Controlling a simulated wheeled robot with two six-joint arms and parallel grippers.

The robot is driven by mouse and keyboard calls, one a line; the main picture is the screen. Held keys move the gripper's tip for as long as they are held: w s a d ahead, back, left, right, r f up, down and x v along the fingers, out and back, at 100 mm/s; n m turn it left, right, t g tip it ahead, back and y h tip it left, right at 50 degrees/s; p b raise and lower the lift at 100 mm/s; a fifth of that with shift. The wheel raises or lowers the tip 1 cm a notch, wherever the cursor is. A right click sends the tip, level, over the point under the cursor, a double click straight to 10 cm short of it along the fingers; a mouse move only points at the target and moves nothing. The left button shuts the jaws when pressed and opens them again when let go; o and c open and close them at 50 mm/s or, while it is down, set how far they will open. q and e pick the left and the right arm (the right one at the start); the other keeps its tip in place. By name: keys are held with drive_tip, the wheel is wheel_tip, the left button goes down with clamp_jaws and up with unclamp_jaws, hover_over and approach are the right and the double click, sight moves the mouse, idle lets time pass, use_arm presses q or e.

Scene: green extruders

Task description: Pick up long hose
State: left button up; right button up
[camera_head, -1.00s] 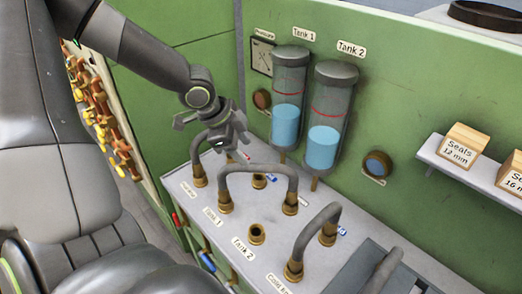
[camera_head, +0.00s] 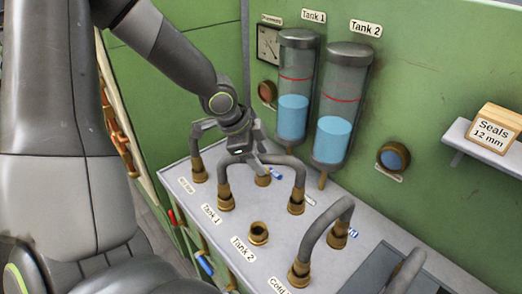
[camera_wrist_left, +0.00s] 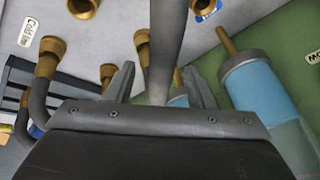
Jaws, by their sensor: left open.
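The long hose (camera_head: 298,175) is a grey arch standing on the console, with brass ends in two brass sockets, one by the "Tank 1" label. My left gripper (camera_head: 243,146) is at the top of this arch, toward its left side, and covers part of it. In the left wrist view, the hose (camera_wrist_left: 166,45) runs between the two spread fingers of the gripper (camera_wrist_left: 158,85). The fingers are open and I cannot tell whether they touch it. My right gripper is not in view.
A shorter hose (camera_head: 322,222) stands in front right, and another hose (camera_head: 195,136) stands behind left. An empty brass socket (camera_head: 258,233) is by "Tank 2". Two blue-filled tanks (camera_head: 293,105) (camera_head: 335,125) stand close behind the gripper. A shelf (camera_head: 485,143) holds a seal box.

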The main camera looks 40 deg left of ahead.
sight(265, 163)
use_arm(q)
drive_tip(key=b+x, duration=0.1)
drive_tip(key=x, duration=0.1)
drive_tip(key=shift+w+d+f, duration=0.1)
drive_tip(key=shift+f, duration=0.2)
drive_tip(key=shift+w+f+b, duration=0.3)
drive_tip(key=shift+f+b, duration=0.1)
drive_tip(key=shift+b, duration=0.2)
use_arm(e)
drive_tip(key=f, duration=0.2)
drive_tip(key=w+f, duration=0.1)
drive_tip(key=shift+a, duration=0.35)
use_arm(q)
drive_tip(key=shift+s+d+r, duration=0.1)
drive_tip(key=shift+f+b, duration=0.25)
drive_tip(key=shift+b, duration=0.2)
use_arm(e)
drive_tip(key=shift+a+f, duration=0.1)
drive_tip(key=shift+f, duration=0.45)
use_arm(q)
drive_tip(key=shift+c, duration=0.4)
clamp_jaws()
